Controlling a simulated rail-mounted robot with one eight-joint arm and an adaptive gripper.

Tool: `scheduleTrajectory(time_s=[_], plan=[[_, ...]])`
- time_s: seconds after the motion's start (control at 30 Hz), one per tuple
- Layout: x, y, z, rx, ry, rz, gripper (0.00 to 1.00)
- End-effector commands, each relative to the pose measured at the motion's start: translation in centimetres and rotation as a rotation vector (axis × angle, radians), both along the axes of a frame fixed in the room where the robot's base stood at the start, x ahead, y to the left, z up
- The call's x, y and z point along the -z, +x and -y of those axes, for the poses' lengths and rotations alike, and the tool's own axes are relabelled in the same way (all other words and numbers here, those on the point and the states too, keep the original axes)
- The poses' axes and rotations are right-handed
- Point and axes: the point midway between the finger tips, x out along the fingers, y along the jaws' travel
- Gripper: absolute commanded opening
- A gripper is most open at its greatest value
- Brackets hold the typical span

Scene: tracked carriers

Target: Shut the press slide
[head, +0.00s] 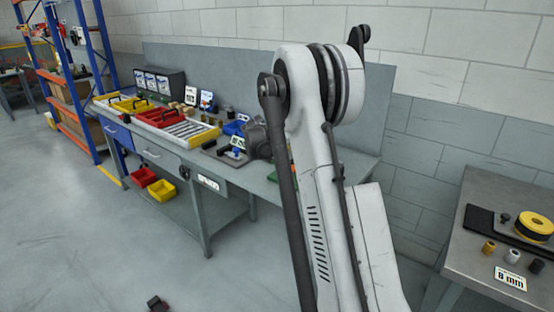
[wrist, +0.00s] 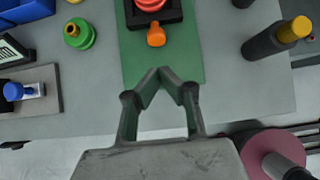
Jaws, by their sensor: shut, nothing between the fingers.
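A black block with a red round top (wrist: 152,4) and an orange knob (wrist: 156,36) on its near side sits on a green mat (wrist: 188,55) in the wrist view, cut by the top edge. I cannot tell for sure that this is the press and its slide. A blue-knobbed metal slide piece (wrist: 22,91) lies on a grey plate (wrist: 48,107) at the left. My gripper (wrist: 174,74) is shut and empty over the mat, on the near side of the orange knob and apart from it in the picture. In the head view my arm hides the mat area.
Red and yellow trays (head: 162,117) fill the bench's left part. A side table (head: 478,200) with a yellow-and-black reel (head: 534,227) stands at the right.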

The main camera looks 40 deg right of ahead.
Motion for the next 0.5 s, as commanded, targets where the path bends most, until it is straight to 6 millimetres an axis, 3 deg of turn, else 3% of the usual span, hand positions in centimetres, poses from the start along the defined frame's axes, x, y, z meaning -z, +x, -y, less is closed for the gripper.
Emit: scheduleTrajectory(time_s=[0.17,0.5], plan=[[2.6,0.5,2.0,0.001,0.000,0.001,0.00],[3.5,1.4,5.1,0.000,0.001,0.000,0.00]])
